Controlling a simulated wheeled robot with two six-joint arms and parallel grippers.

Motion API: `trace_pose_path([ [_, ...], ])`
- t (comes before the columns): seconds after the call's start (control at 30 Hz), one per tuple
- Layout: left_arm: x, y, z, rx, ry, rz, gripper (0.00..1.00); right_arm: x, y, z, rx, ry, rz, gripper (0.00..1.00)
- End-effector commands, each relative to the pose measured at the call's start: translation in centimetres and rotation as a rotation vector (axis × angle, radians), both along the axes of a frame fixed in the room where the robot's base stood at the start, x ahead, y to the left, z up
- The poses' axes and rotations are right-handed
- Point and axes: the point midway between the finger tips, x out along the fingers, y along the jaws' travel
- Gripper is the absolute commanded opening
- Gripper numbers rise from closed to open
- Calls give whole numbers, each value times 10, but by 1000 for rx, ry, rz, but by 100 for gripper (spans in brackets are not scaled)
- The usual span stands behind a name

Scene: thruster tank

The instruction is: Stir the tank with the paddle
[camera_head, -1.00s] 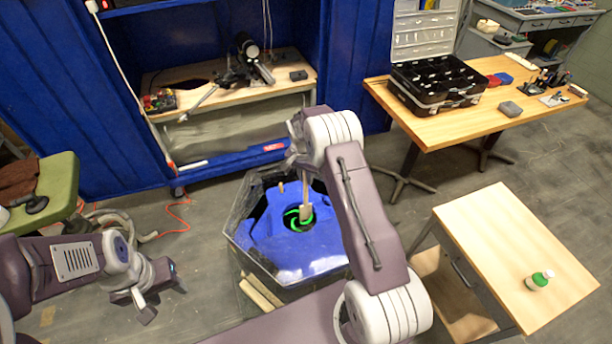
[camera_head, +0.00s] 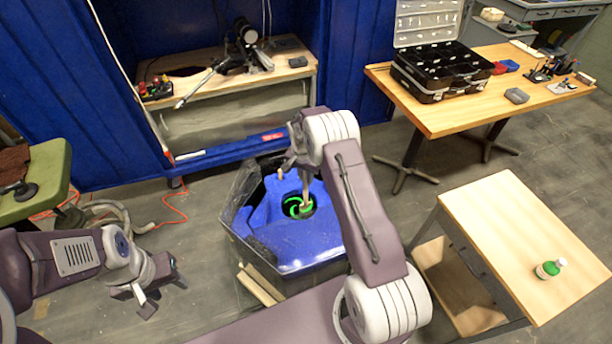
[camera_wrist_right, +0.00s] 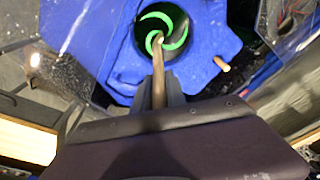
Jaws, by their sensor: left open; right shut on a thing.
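The tank (camera_head: 262,222) is a dark, clear-walled hexagonal tub with a blue insert. A round dark opening in the insert holds a green swirl-shaped thruster (camera_head: 298,207); the swirl also shows in the right wrist view (camera_wrist_right: 172,30). My right gripper (camera_head: 303,168) is above the tank, shut on the paddle (camera_head: 305,188). The paddle's wooden shaft (camera_wrist_right: 158,75) runs down from the jaws to the opening, its lower end over or in the green swirl. My left gripper (camera_head: 160,290) is open and empty, left of the tank above the floor.
A small table (camera_head: 500,235) with a green-and-white bottle (camera_head: 549,269) is at right. A workbench (camera_head: 450,115) with a black case stands behind it.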

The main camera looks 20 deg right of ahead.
Motion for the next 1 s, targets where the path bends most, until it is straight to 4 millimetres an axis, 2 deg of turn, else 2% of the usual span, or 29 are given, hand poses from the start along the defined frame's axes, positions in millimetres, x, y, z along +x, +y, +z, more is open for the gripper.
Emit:
trace_pose_path([
  [0.13, 0, 0, -5, 0, 0, 0, 46, 0, 0, -7, 0, 0, 0, 0],
  [0.5, 0, 0, -6, 0, 0, 0, 46, 0, 0, -8, 0, 0, 0, 0],
  [0.73, 0, 0, -20, 0, 0, 0, 46, 20, 10, -11, 0, -1, 0, 0],
  [1.0, 0, 0, -19, 0, 0, 0, 46, 23, 16, -7, 1, 1, 1, 0],
])
